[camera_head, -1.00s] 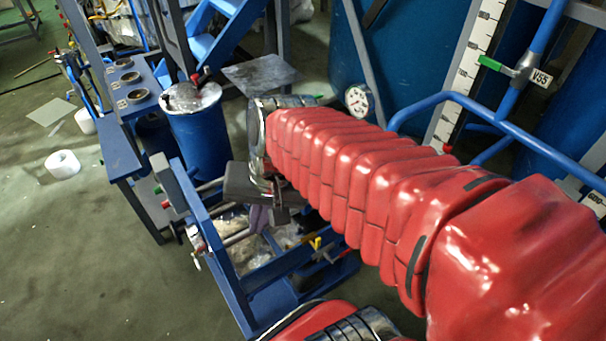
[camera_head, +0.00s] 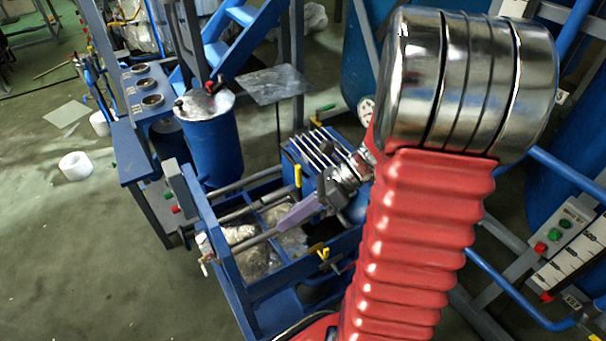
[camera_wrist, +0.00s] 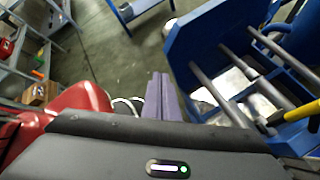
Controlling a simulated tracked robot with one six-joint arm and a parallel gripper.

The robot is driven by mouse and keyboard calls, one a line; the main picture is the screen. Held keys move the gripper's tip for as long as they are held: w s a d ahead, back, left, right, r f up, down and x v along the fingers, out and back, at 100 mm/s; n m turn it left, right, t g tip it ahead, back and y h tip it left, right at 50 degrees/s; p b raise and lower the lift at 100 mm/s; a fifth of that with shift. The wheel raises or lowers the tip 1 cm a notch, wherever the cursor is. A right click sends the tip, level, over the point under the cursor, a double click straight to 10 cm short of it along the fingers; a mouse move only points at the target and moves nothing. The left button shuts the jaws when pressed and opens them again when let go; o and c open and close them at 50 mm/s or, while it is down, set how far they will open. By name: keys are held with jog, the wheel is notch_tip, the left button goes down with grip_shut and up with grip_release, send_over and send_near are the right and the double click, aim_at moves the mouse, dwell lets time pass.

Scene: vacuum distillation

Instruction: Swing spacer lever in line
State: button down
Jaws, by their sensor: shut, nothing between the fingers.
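My gripper (camera_head: 281,226) is shut and empty. Its purple-grey fingers point down and left over the blue frame (camera_head: 215,240) in the head view. They also show closed together in the wrist view (camera_wrist: 158,88), to the left of the frame. A yellow-handled lever (camera_wrist: 301,112) stands at the right edge of the wrist view, apart from the fingers. The head view shows small yellow handles, one upright (camera_head: 298,177) behind the fingers and one lower (camera_head: 323,252) at the frame's near side. I cannot tell which is the spacer lever.
A blue drum (camera_head: 212,140) with a metal lid stands behind the frame. A blue bench (camera_head: 130,155) with round holes is at the left. Blue pipes (camera_head: 530,300) and large blue tanks are at the right. The floor at front left is clear.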

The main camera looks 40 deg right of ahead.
aim_at(312, 185)
jog(key=d+f+m+t, duration=0.4)
jog(key=d+m+t, duration=0.2)
jog(key=d+m, duration=0.3)
jog(key=d+f+m+t+h, duration=0.1)
jog(key=d+f+m+t, duration=0.3)
jog(key=d+m, duration=0.6)
jog(key=shift+s+f+m+t, duration=0.2)
jog(key=shift+s+m+t, duration=0.1)
jog(key=shift+m+t, duration=0.7)
jog(key=shift+w, duration=0.1)
jog(key=x, duration=0.4)
jog(key=d+x, duration=0.1)
jog(key=x, duration=0.3)
jog(key=w+d+x, duration=0.1)
jog(key=x, duration=0.3)
jog(key=shift+w+d, duration=0.2)
jog(key=shift+w, duration=0.35)
